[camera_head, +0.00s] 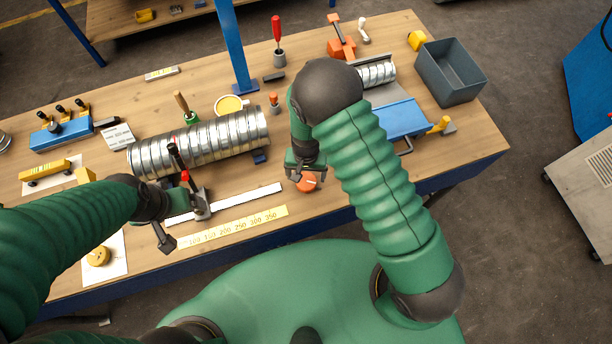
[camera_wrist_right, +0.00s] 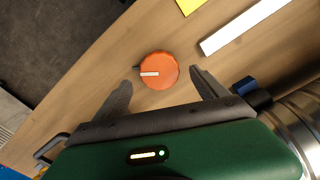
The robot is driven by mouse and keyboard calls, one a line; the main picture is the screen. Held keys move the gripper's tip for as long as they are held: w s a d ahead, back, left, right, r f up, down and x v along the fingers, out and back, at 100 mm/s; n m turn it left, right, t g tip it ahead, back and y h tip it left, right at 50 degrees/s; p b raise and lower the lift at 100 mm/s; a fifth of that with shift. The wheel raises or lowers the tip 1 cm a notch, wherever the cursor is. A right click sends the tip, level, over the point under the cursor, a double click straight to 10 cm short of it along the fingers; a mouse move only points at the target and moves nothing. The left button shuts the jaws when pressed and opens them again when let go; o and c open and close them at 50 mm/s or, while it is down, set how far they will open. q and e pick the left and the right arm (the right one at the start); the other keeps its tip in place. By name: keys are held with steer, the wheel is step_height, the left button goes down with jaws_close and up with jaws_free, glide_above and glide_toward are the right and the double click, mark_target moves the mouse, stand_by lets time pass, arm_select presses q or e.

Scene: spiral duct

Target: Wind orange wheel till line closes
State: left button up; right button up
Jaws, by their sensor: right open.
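The orange wheel (camera_head: 307,183) lies near the front edge of the wooden bench, under my right gripper (camera_head: 304,170). In the right wrist view the wheel (camera_wrist_right: 159,70) is round with a white line on its top, and a small dark mark sits at its left rim beside the line's end. My right gripper (camera_wrist_right: 162,90) is open, its fingers apart on either side of the wheel and not visibly touching it.
A silver spiral duct (camera_head: 200,143) lies behind my left gripper. A white strip (camera_head: 240,199) and yellow number scale (camera_head: 235,226) lie left of the wheel. A blue tray (camera_head: 402,119) and grey bin (camera_head: 450,72) stand to the right. Bare bench surrounds the wheel.

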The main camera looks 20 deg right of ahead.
mark_target(306, 181)
step_height(306, 181, down, 3)
steer(key=shift+r, duration=0.15)
steer(key=shift+s+f, duration=0.15)
steer(key=shift+f, duration=0.25)
steer(key=shift+a, duration=0.1)
steer(key=c, duration=1.4)
steer(key=shift+o, duration=0.2)
